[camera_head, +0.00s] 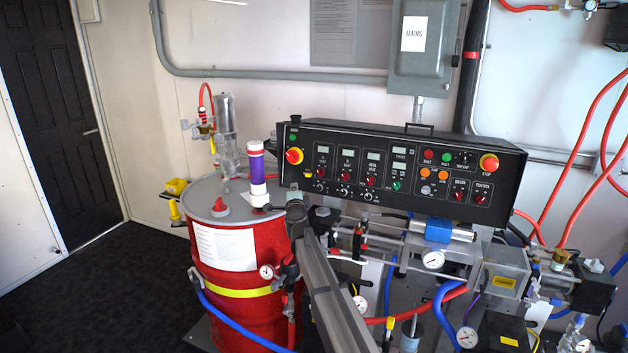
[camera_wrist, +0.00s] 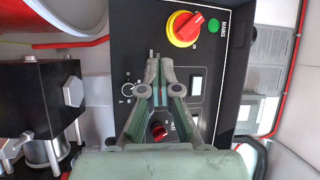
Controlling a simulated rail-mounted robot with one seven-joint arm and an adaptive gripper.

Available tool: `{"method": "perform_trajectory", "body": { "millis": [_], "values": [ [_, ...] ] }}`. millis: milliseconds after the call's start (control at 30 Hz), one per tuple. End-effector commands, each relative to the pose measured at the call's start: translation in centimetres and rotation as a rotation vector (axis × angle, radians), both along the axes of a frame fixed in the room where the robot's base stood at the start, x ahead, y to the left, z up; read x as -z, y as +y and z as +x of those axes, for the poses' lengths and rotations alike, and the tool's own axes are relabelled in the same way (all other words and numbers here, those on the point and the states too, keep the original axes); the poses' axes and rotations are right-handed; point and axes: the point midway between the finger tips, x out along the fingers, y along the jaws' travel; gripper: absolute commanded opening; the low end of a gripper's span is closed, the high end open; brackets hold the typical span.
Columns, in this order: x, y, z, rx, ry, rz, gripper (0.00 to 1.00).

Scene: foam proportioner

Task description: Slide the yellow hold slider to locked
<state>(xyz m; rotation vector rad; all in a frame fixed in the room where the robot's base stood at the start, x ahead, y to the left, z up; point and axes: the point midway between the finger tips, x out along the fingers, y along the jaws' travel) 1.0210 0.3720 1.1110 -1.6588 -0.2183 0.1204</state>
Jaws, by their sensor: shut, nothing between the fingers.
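The black control panel (camera_head: 400,172) stands in the middle of the head view, and its left end fills the wrist view (camera_wrist: 214,75). A small yellow patch (camera_head: 308,174) shows near the panel's lower left in the head view. It may be the hold slider, but it is too small to read its setting. In the wrist view my gripper (camera_wrist: 160,62) is shut and empty, its fingertips together over the panel face. The slider cannot be made out there and may be hidden by the fingers. I cannot tell whether the fingertips touch anything.
A red knob on a yellow ring (camera_wrist: 185,27) and a green lamp (camera_wrist: 214,25) lie just beyond the fingertips. A red selector knob (camera_wrist: 158,130) lies between the fingers' bases. A black block with a bolt (camera_wrist: 45,105) is at left. A red drum (camera_head: 235,265) stands left of the panel.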

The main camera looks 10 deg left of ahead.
Motion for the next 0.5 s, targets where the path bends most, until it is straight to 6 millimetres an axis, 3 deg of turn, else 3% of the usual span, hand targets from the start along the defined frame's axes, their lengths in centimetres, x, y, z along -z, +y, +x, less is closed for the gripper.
{"method": "perform_trajectory", "body": {
  "millis": [233,500],
  "values": [
    [1.0,-4.4,0.8,0.204,0.063,0.119,0.00],
    [1.1,-5.2,0.8,0.244,0.061,0.096,0.00]
  ]
}}
